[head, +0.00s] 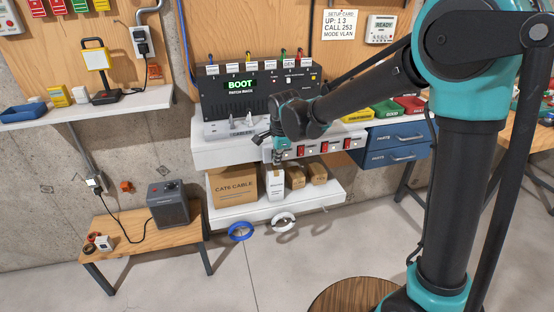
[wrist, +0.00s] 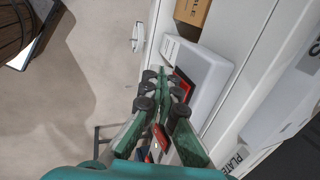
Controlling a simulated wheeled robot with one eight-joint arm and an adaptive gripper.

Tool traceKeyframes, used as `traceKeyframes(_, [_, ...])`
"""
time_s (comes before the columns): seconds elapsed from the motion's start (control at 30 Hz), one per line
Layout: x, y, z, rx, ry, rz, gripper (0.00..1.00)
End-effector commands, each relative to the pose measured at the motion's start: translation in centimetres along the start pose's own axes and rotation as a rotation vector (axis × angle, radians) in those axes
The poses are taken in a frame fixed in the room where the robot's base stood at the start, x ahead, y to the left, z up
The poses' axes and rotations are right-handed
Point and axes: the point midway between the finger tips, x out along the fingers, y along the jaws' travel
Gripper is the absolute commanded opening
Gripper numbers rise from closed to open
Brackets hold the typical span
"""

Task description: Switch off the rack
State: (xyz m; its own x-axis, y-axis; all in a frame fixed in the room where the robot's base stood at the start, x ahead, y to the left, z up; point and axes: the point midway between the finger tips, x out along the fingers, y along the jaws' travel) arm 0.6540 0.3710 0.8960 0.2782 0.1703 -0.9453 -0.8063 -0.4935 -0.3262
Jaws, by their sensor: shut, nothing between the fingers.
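The black patch rack (head: 213,104) stands on the white shelf at the back wall. Its green display (head: 240,85) reads BOOT, and several coloured plugs stick up along its top. A power strip (head: 351,142) with several red rocker switches, one of them a red switch (head: 301,150), runs along the shelf front below the rack. My gripper (head: 278,157) is shut and empty, pointing down at the strip's left end. In the wrist view its fingers (wrist: 163,92) are close beside a white housing (wrist: 207,72) with a red part on it. I cannot tell whether they touch.
A lower shelf (head: 255,211) holds a CAT6 cable box (head: 233,186) and smaller boxes. Blue drawers (head: 393,149) stand at the right. A wooden bench (head: 150,234) carries a grey heater (head: 168,204). A READY panel (head: 381,28) hangs on the wall.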

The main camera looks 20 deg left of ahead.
Motion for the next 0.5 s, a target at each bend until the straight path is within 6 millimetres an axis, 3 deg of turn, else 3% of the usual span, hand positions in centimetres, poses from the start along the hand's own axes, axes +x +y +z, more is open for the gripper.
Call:
traceKeyframes(0.13, [0.48, -0.27, 0.00, 0.000, 0.001, -0.085, 0.00])
traceKeyframes(0.5, [0.20, -0.47, -0.01, 0.000, 0.001, -0.084, 0.00])
